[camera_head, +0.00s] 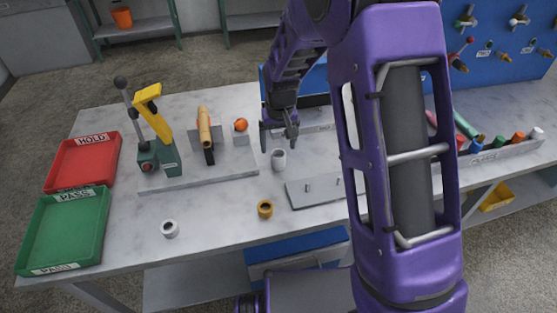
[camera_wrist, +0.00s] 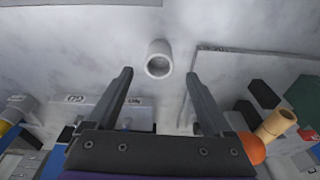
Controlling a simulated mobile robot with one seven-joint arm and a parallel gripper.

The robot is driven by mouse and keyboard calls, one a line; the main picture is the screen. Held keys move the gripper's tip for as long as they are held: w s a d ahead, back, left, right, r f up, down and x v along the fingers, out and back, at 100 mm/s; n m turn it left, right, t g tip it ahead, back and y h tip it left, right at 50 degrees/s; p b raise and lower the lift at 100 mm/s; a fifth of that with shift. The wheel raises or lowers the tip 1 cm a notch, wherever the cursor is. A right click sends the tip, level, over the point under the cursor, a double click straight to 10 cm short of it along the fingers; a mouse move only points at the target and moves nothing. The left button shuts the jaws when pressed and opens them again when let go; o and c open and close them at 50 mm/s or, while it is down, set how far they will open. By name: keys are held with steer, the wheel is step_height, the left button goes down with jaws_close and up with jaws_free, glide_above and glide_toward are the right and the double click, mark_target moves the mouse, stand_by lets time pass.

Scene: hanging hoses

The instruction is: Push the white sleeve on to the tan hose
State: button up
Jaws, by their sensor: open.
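A white sleeve (camera_head: 279,160) stands on the bench just in front of my gripper (camera_head: 279,137). The wrist view shows this sleeve (camera_wrist: 158,60), its round opening facing the camera, beyond and between the fingertips of my gripper (camera_wrist: 158,78). The fingers are apart, with nothing between them; they do not appear to touch the sleeve. The tan hose (camera_head: 205,130) sticks up from a dark holder on the fixture plate, left of my gripper. Its end also shows in the wrist view (camera_wrist: 281,122) at right, and no sleeve is seen on it.
Another white ring-shaped piece (camera_head: 170,229) and a tan ring (camera_head: 265,209) stand near the front edge. An orange ball (camera_head: 241,125) and a yellow-handled press (camera_head: 152,110) flank the hose. Red (camera_head: 62,178) and green (camera_head: 42,235) trays lie left.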

mark_target(278, 154)
steer(key=f, duration=0.5)
steer(key=shift+w, duration=0.3)
steer(key=shift+r, duration=0.1)
jaws_close()
